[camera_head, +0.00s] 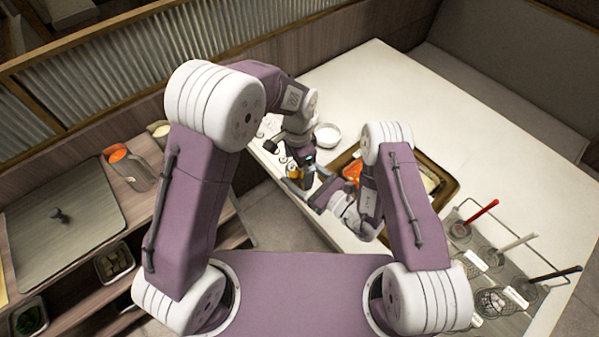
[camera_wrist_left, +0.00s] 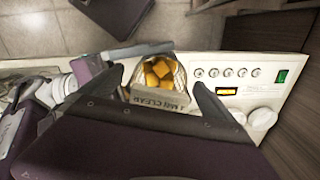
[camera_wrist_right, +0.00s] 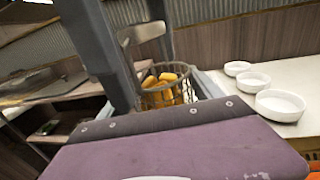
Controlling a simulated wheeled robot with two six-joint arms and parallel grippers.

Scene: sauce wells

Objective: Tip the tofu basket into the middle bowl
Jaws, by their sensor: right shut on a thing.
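The tofu basket (camera_wrist_right: 165,88), a wire mesh basket with golden tofu cubes, is upright in the right wrist view. It shows small in the head view (camera_head: 294,171) and from above in the left wrist view (camera_wrist_left: 160,75). My right gripper (camera_head: 308,191) is shut on the basket's handle side; the exact grasp is partly hidden. My left gripper (camera_wrist_left: 154,80) has its fingers apart, with the basket and a lettered grey plate between them; I see no grasp. Three white bowls stand in a row in the right wrist view; the middle bowl (camera_wrist_right: 253,82) looks empty, right of the basket.
The nearer bowl (camera_wrist_right: 281,106) and farther bowl (camera_wrist_right: 237,68) flank the middle one. A panel with knobs (camera_wrist_left: 262,118) runs along the counter edge. A rack with several strainers (camera_head: 490,260) stands at lower right.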

